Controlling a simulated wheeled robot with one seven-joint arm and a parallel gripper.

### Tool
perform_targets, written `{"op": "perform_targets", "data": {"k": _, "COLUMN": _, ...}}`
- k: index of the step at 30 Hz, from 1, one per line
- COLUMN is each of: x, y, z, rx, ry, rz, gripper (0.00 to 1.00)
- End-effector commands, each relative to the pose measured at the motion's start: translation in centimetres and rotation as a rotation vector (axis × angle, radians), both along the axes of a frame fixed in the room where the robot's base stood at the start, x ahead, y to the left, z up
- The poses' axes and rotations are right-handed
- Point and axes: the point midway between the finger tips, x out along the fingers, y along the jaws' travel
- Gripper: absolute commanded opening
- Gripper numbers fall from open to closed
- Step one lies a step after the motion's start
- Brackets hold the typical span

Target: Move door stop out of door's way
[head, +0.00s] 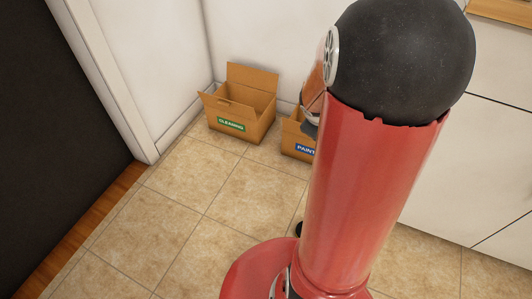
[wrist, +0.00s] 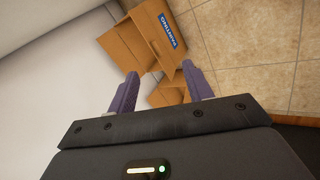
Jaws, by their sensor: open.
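I cannot make out the door stop for sure in either view. A small black rounded thing (head: 298,229) shows on the floor side of my red arm in the head view, mostly hidden, and I cannot tell if it is the door stop or part of me. A dark panel or doorway (head: 50,120) fills the left of the head view, and I cannot tell which. My gripper (wrist: 158,75) shows in the wrist view with its two purple fingers apart and nothing between them. It points toward cardboard boxes. In the head view my arm hides it.
An open cardboard box labelled CLEANING (head: 241,105) stands by the wall corner. A box with a blue label (head: 297,142) beside it is partly behind my arm and shows in the wrist view (wrist: 140,42). White cabinets (head: 470,160) stand at right. Tiled floor at left is clear.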

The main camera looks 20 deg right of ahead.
Motion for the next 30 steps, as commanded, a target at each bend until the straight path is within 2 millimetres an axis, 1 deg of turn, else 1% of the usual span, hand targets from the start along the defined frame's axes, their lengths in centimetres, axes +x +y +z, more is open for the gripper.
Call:
{"op": "perform_targets", "data": {"k": 1, "x": -0.3, "y": 2.0, "z": 2.7, "rx": 0.007, "ry": -0.049, "rz": -0.040, "gripper": 0.51}}
{"op": "perform_targets", "data": {"k": 2, "x": -0.6, "y": 3.1, "z": 4.0, "rx": 0.020, "ry": -0.072, "rz": -0.069, "gripper": 0.51}}
{"op": "perform_targets", "data": {"k": 3, "x": -1.2, "y": 4.7, "z": 5.5, "rx": 0.043, "ry": -0.102, "rz": -0.106, "gripper": 0.51}}
{"op": "perform_targets", "data": {"k": 5, "x": -2.4, "y": 7.3, "z": 7.5, "rx": 0.091, "ry": -0.144, "rz": -0.155, "gripper": 0.51}}
{"op": "perform_targets", "data": {"k": 6, "x": -3.3, "y": 9.0, "z": 8.7, "rx": 0.129, "ry": -0.168, "rz": -0.184, "gripper": 0.51}}
{"op": "perform_targets", "data": {"k": 8, "x": -4.8, "y": 11.7, "z": 10.3, "rx": 0.197, "ry": -0.201, "rz": -0.218, "gripper": 0.51}}
{"op": "perform_targets", "data": {"k": 9, "x": -5.9, "y": 13.5, "z": 11.1, "rx": 0.246, "ry": -0.215, "rz": -0.236, "gripper": 0.51}}
{"op": "perform_targets", "data": {"k": 12, "x": -8.7, "y": 17.4, "z": 12.5, "rx": 0.372, "ry": -0.238, "rz": -0.263, "gripper": 0.51}}
{"op": "perform_targets", "data": {"k": 15, "x": -11.0, "y": 20.4, "z": 13.4, "rx": 0.476, "ry": -0.241, "rz": -0.268, "gripper": 0.51}}
{"op": "perform_targets", "data": {"k": 18, "x": -12.5, "y": 22.3, "z": 13.8, "rx": 0.546, "ry": -0.235, "rz": -0.266, "gripper": 0.51}}
{"op": "perform_targets", "data": {"k": 21, "x": -13.2, "y": 23.1, "z": 14.0, "rx": 0.577, "ry": -0.230, "rz": -0.267, "gripper": 0.51}}
{"op": "perform_targets", "data": {"k": 30, "x": -13.3, "y": 23.2, "z": 14.2, "rx": 0.582, "ry": -0.228, "rz": -0.268, "gripper": 0.51}}
